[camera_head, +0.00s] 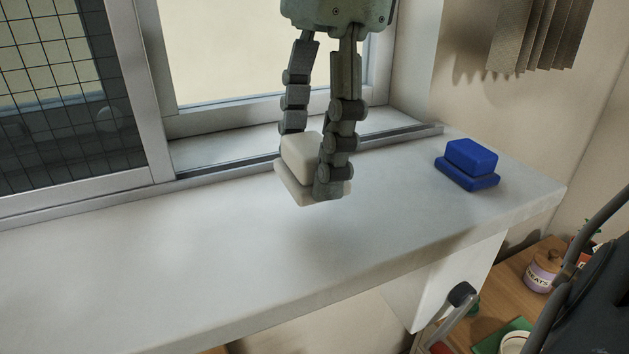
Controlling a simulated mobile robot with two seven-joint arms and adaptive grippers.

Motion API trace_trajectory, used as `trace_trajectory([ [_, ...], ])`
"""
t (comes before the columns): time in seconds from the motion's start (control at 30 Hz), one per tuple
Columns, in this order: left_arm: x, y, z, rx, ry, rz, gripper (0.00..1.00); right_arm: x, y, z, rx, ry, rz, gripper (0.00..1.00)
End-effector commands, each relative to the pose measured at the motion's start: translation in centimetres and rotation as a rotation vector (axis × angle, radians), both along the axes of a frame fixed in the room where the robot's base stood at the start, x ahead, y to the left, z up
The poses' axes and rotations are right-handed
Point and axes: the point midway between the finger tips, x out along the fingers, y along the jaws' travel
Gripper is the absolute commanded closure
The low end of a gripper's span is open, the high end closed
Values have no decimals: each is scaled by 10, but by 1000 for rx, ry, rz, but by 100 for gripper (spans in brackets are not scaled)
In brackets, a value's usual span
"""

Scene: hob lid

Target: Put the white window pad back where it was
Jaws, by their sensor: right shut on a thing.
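The white window pad (298,157) is a white block on a wider flat base, in the middle of the head view. My right gripper (312,165) comes down from the top and is shut on the pad, one finger on each side. The near finger hides the right part of the pad. The pad is over the white window sill (200,265); a soft shadow lies below it, and I cannot tell exactly how high it is held. My left gripper is not in view.
A blue pad (470,164) of similar shape sits on the sill at the right. The window frame (150,110) and its metal track run behind. The sill is clear at left and front. A wooden surface with a jar (542,272) lies lower right.

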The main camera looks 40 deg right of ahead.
Motion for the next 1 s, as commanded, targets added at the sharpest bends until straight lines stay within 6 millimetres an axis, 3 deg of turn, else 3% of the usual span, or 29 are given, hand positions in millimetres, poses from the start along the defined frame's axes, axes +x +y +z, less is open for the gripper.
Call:
trace_trajectory([
  [0.13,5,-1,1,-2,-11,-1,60,1,-7,-8,-1,1,0,67],
  [0.4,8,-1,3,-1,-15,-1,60,1,-7,-43,-1,2,0,67],
  [0.83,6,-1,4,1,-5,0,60,1,-6,-47,-1,0,0,67],
  [0.87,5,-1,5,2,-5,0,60,1,-6,-47,-1,0,0,39],
  [1.0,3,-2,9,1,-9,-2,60,1,-6,-46,-1,0,0,22],
])
